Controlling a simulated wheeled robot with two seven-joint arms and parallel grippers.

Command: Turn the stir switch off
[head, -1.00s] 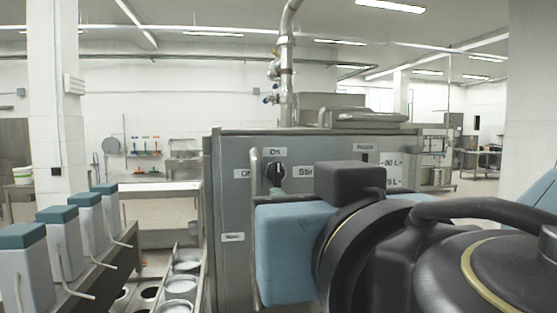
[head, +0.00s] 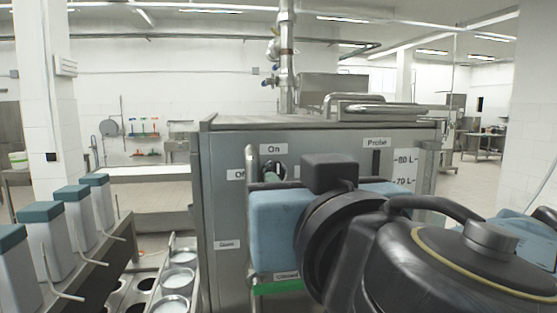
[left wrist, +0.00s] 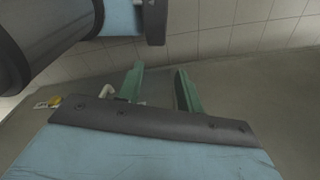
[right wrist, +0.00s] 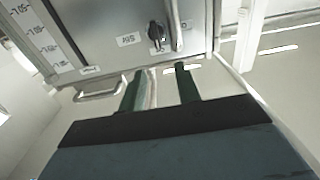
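The stir switch (head: 281,163), a dark knob on the steel machine's front panel, sits under an "On" label, with "Off" to its left. In the head view my right gripper partly covers it and hides the "Stir" label, which shows in the right wrist view (right wrist: 128,39) beside the knob (right wrist: 156,33). The knob's exact setting is unclear.
A vertical steel tube (right wrist: 173,25) stands right beside the knob.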

